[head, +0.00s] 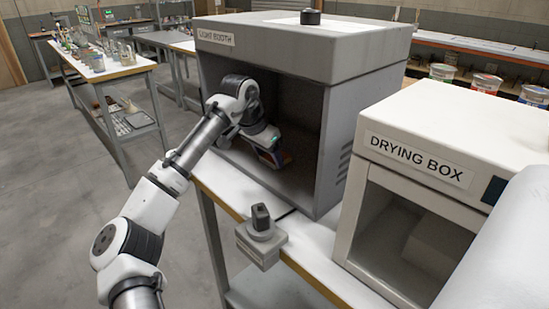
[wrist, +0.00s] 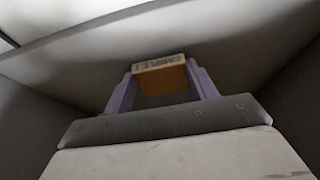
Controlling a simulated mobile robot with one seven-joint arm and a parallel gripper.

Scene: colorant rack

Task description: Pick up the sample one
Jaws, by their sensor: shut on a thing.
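Sample one (wrist: 160,68) is a small block with a pale edge lettered "SAMPLE 1" and an orange-brown face. It sits between the two purple fingers of my gripper (wrist: 162,84) in the wrist view. The fingers are shut on it. In the head view my gripper (head: 277,157) is inside the open-fronted grey light booth (head: 340,127), low near its floor. The sample itself is hard to make out there. I cannot tell whether the sample touches the booth's floor or wall.
The white drying box (head: 415,150) stands to the right of the booth. A grey clamp-like fixture (head: 262,240) is at the bench's front edge. Paint cans (head: 486,84) line a shelf behind. A side table (head: 97,68) with glassware stands at the left. Booth walls surround my gripper.

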